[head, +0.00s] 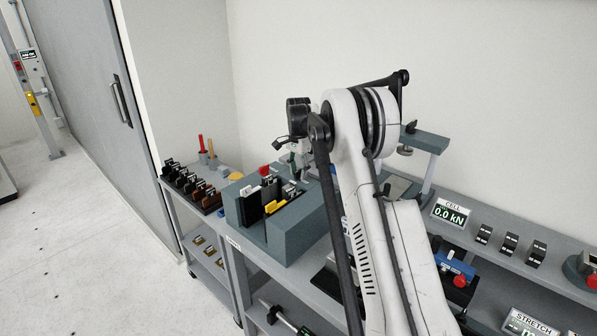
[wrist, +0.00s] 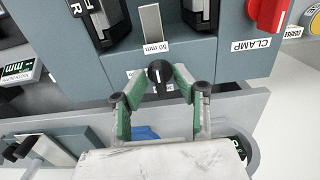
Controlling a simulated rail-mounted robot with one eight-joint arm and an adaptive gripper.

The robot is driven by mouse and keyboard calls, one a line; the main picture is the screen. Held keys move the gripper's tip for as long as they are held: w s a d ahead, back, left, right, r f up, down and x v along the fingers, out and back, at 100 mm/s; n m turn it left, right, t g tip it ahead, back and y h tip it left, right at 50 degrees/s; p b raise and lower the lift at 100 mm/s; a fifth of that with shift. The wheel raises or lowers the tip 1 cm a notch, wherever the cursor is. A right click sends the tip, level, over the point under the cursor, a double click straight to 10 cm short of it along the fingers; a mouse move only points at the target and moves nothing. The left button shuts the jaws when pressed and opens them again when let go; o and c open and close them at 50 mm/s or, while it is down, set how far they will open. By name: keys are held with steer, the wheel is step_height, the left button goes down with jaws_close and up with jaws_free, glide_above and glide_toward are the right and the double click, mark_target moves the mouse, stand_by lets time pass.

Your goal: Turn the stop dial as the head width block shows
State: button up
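In the wrist view, a round black dial (wrist: 160,74) with a white pointer line sits on the front of a grey-blue fixture. Its line points roughly up in the picture. A plate reading "50 mm" (wrist: 157,49) is just above it, below a flat metal strip (wrist: 151,22). Small marks under the dial are partly hidden. My gripper (wrist: 160,78) is open, with its green-sided fingers on either side of the dial; I cannot tell whether they touch it. In the head view my gripper (head: 300,165) is small, beside the fixture (head: 295,235). I cannot pick out the head width block for certain.
A red knob (wrist: 267,14) labelled CLAMP is at the upper right of the wrist view. A display marked "mm" (wrist: 17,72) is at the left.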

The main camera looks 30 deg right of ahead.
steer(key=shift+c, duration=0.4)
jaws_close()
